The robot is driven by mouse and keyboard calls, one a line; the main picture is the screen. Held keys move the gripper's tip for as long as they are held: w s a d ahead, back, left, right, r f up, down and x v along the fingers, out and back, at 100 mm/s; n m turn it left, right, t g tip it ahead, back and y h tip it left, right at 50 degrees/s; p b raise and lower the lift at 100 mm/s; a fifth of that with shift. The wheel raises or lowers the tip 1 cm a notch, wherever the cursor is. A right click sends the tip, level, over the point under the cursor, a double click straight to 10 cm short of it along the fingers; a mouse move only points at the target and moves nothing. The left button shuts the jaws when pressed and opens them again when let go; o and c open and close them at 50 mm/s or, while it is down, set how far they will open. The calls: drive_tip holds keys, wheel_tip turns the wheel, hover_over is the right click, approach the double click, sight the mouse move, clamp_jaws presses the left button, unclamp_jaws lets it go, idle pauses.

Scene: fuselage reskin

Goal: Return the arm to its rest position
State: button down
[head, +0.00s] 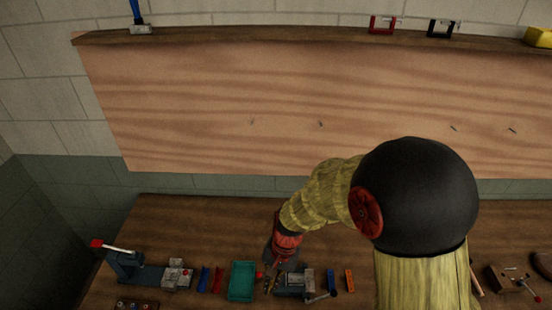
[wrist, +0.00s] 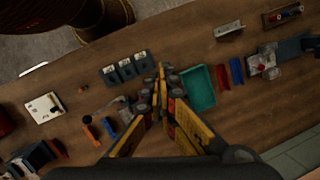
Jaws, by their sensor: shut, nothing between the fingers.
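My arm reaches down over the workbench (head: 190,225) in the head view, with my gripper (head: 271,286) low over the bench between a teal tray and a grey metal fixture. In the wrist view my gripper (wrist: 164,88) has its yellow and black fingers together at the tips, with nothing visible between them. The fingers point down over the bench beside the teal tray (wrist: 189,72). The fingers partly hide the grey fixture in the wrist view. How high the tips are above the bench I cannot tell.
The teal tray (head: 241,281) and grey fixture (head: 293,284) flank the gripper. A blue vise (head: 130,268) stands left; red and blue pieces (head: 210,280) lie between. A wooden wall panel (head: 230,100) rises behind, under a shelf (head: 260,34).

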drive_tip(key=s+d+r+n+t+h+b, duration=0.1)
drive_tip(key=s+d+b, duration=0.4)
drive_tip(key=d+b, duration=0.5)
drive_tip(key=s+d+n+t+h+b, duration=0.1)
drive_tip(key=s+d+n+t+b, duration=0.2)
drive_tip(key=s+d+t+b, duration=0.3)
drive_tip(key=d+b, duration=0.4)
drive_tip(key=b, duration=0.5)
drive_tip(key=shift+d+r, duration=0.15)
drive_tip(key=shift+r, duration=0.25)
